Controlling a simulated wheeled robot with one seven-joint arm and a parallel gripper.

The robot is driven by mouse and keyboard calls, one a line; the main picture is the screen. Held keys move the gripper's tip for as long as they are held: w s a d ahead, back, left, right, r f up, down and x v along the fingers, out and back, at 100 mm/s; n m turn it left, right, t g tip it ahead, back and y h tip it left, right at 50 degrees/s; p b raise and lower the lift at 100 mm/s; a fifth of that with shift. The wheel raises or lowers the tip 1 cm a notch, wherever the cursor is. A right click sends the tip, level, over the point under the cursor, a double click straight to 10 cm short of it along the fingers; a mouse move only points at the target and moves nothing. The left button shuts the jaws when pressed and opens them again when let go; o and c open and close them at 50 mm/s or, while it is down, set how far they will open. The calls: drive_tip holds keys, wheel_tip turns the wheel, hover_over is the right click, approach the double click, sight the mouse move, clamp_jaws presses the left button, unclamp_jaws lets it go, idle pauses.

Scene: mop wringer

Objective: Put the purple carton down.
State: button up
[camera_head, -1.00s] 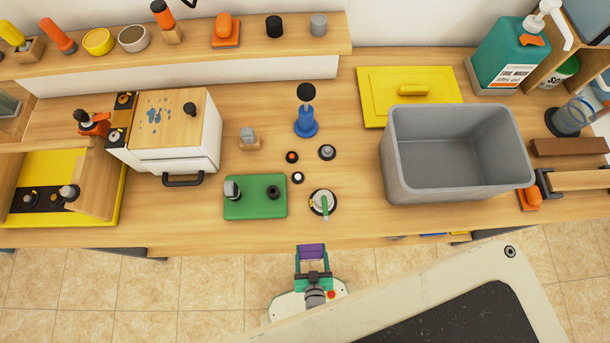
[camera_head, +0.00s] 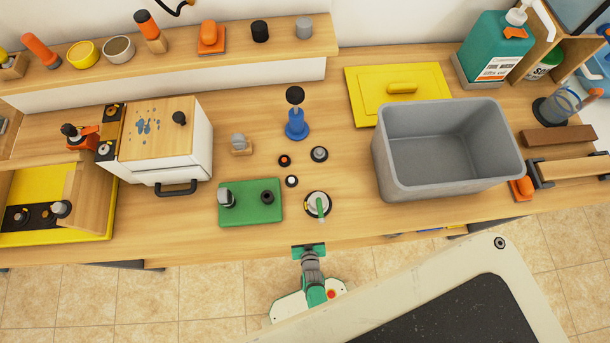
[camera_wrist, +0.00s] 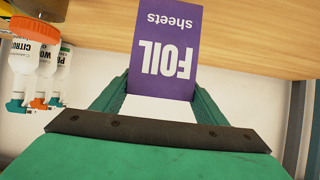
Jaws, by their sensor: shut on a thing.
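The purple carton (camera_wrist: 165,50), with white "FOIL sheets" lettering that reads upside down, shows in the wrist view between the green fingers of my gripper (camera_wrist: 160,95). My gripper is shut on it. A wooden surface (camera_wrist: 240,28) lies behind the carton's far end in this view; I cannot tell whether they touch. In the head view my gripper (camera_head: 308,250) is at the worktop's front edge, and the carton is hidden there.
Several bottles (camera_wrist: 40,55) appear upside down at the wrist view's left. In the head view, the worktop (camera_head: 340,222) holds a green block (camera_head: 250,213), a round knob (camera_head: 318,204) and a grey tub (camera_head: 440,190). Tiled floor (camera_head: 200,290) lies in front.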

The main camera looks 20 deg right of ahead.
drive_tip(key=shift+w+d+f, duration=0.1)
drive_tip(key=shift+w+f, duration=0.15)
drive_tip(key=shift+f, duration=0.75)
drive_tip(key=shift+w+f, duration=0.2)
drive_tip(key=shift+f, duration=0.75)
drive_tip(key=o, duration=1.2)
drive_tip(key=shift+f, duration=0.1)
drive_tip(key=shift+c, duration=0.2)
drive_tip(key=v, duration=1.2)
